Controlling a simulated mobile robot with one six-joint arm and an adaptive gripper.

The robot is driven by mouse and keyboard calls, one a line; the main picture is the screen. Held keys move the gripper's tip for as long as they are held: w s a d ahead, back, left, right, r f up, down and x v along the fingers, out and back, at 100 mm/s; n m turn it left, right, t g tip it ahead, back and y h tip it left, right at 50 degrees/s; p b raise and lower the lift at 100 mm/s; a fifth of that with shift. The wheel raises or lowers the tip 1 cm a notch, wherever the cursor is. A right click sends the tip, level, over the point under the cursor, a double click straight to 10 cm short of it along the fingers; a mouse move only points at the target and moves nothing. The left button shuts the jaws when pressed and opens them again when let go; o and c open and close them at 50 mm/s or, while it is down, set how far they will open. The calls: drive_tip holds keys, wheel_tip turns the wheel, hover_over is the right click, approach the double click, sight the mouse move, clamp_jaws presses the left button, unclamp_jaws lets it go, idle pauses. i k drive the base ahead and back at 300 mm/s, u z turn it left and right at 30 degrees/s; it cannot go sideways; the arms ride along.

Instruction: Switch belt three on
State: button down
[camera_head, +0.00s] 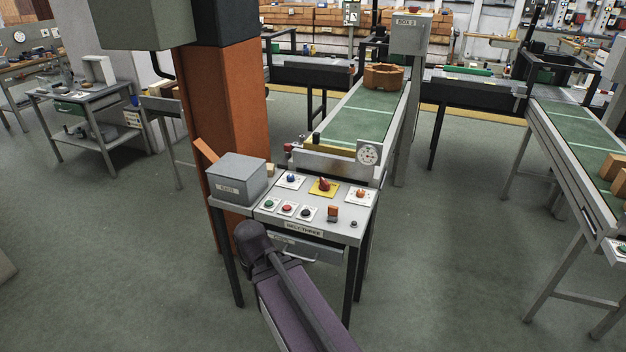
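The control desk (268,216) with the label BELT THREE (303,228) stands in the middle, before a green belt (352,122). Its sloping top carries a blue knob (291,179), a red knob on a yellow plate (324,184) and an orange knob (361,193). In front of these are a green button (269,203), a red button (287,207), a black button (305,212) and an orange switch (332,212). The switch's position is too small to tell. My arm shows at the bottom, its dark end near the desk's front. I make out no gripper fingers.
A grey box (237,181) sits on the desk's left, beside an orange pillar (236,125). A dial gauge (369,154) stands behind the controls. Another belt (575,145) runs at right. The floor around the desk is clear.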

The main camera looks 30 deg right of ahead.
sight(323, 186)
drive_tip(key=i, duration=0.9)
drive_tip(key=z, duration=0.05)
